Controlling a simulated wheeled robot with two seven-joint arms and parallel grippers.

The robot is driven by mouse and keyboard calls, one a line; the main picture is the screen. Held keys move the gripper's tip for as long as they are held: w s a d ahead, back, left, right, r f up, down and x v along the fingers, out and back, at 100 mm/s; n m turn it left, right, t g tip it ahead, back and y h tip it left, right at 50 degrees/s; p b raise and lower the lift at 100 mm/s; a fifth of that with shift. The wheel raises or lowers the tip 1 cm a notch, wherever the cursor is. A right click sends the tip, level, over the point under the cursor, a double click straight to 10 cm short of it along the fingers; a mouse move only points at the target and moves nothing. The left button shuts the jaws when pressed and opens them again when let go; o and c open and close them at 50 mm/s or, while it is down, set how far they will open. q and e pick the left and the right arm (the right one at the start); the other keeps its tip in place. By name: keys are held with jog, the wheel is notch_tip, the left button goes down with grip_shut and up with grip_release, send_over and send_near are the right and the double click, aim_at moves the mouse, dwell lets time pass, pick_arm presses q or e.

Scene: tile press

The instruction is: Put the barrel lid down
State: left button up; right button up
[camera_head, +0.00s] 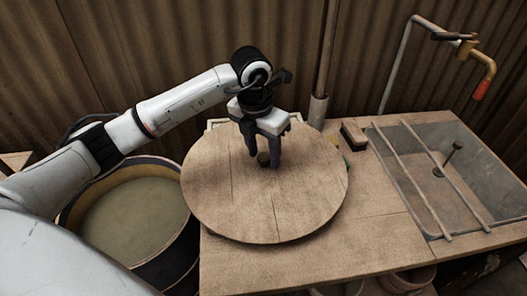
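The barrel lid (240,205) is a round wooden disc with a small dark knob (263,158) near its middle. It shows over the left part of the wooden counter, and I cannot tell whether it touches the counter. My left gripper (263,162) points down at the knob with one finger on each side of it. Whether the fingers press on the knob is too small to tell. The barrel (178,262) stands open to the left of the counter, partly behind my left arm, with murky greenish liquid (135,215) inside. My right gripper is not in view.
The wooden counter (380,235) has a sink (455,180) on the right with two bars across it. A tap (465,45) rises behind the sink. A small brown block (354,134) lies at the counter's back. Corrugated wall closes off the rear.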

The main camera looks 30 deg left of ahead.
aim_at(259, 171)
pick_arm(q)
jog(key=shift+r, duration=0.1)
notch_tip(259, 171, up, 12)
jog(key=s, duration=0.1)
jog(key=shift+s+a, duration=0.15)
jog(key=shift+s, duration=0.2)
jog(key=shift+s, duration=0.1)
dwell(0.3)
